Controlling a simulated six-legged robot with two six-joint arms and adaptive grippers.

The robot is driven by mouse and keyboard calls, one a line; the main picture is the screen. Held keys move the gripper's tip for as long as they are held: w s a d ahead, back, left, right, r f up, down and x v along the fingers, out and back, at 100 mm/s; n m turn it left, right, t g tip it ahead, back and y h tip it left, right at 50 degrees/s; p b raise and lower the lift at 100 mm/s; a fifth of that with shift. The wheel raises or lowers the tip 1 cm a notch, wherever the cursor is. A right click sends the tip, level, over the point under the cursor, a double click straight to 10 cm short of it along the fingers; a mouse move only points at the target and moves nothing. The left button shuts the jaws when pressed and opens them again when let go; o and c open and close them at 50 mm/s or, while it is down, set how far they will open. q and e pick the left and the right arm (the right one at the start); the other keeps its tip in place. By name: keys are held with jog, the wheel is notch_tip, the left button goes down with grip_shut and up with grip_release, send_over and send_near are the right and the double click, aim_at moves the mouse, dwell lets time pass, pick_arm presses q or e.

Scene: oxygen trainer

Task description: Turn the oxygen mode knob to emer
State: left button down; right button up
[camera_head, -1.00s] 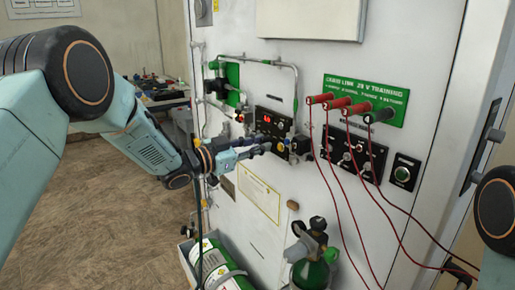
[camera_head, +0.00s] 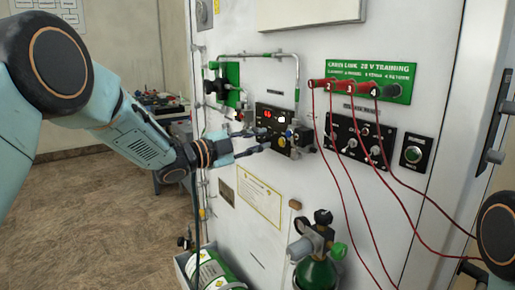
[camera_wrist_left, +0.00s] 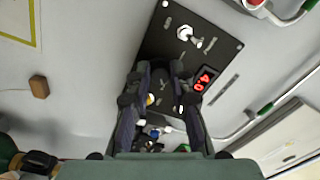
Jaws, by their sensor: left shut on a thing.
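The black oxygen panel (camera_head: 272,117) with a red lit display (camera_head: 267,114) is on the white wall in the head view. My left gripper (camera_head: 268,138) reaches the panel's lower part from the left. In the wrist view its fingertips (camera_wrist_left: 161,70) are against the panel, beside the display. It is shut on a knob there, which the fingers mostly hide; its setting cannot be read. My right gripper is out of view.
Red cables (camera_head: 340,165) hang from a green training plate (camera_head: 368,75) to the right of the panel. A switch panel (camera_head: 357,138) is behind them. A metal pipe (camera_head: 297,75) runs above the panel. Open floor lies at left.

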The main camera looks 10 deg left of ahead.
pick_arm(q)
jog(key=shift+f+m, duration=0.15)
jog(key=shift+m, duration=0.25)
jog(key=c, duration=1.6)
grip_release()
jog(key=o, duration=0.4)
jog(key=shift+s, duration=0.2)
jog(key=shift+w, duration=0.1)
jog(key=v, duration=1.2)
jog(key=shift+r, duration=0.2)
